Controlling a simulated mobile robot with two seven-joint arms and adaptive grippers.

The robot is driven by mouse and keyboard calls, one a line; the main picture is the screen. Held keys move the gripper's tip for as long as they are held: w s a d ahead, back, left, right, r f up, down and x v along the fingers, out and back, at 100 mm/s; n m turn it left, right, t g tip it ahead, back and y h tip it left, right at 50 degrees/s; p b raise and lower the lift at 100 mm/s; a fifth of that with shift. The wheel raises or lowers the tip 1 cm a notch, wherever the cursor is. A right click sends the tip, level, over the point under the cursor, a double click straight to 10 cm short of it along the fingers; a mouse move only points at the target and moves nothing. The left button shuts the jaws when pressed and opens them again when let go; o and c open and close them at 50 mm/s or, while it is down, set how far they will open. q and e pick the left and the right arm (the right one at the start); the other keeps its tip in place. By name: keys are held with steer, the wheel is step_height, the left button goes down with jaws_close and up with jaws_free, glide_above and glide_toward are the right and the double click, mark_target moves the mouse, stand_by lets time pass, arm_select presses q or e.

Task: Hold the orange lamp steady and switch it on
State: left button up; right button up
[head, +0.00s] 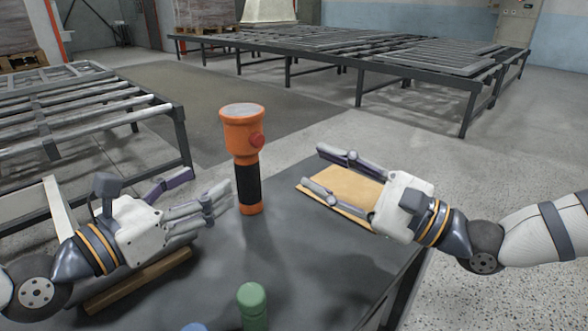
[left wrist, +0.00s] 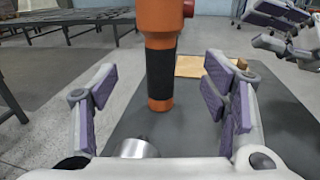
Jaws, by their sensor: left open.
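The orange lamp (head: 242,138) stands upright on the dark table, with a black grip section and a round red button (head: 257,141) on the right side of its head. In the left wrist view the lamp (left wrist: 160,17) stands ahead, between the lines of the open fingers. My left gripper (head: 205,190) is open and empty, just left of the lamp's lower part. My right gripper (head: 330,168) is open, to the right of the lamp and apart from it, fingers pointing left. It also shows at the upper right of the left wrist view (left wrist: 268,28).
The dark table (head: 215,290) has a tan board (head: 345,187) under my right gripper and a wooden strip (head: 135,283) at the left. A green bottle-like object (head: 252,304) and a blue item (head: 194,327) stand at the front. Roller conveyors (head: 420,60) stand behind.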

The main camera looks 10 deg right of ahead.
mark_target(237, 165)
arm_select(q)
steer(key=x, duration=1)
steer(key=shift+w+d+f, duration=0.1)
steer(key=shift+w+d, duration=0.15)
steer(key=shift+c, duration=0.6)
steer(key=c, duration=1.4)
arm_select(e)
jaws_close()
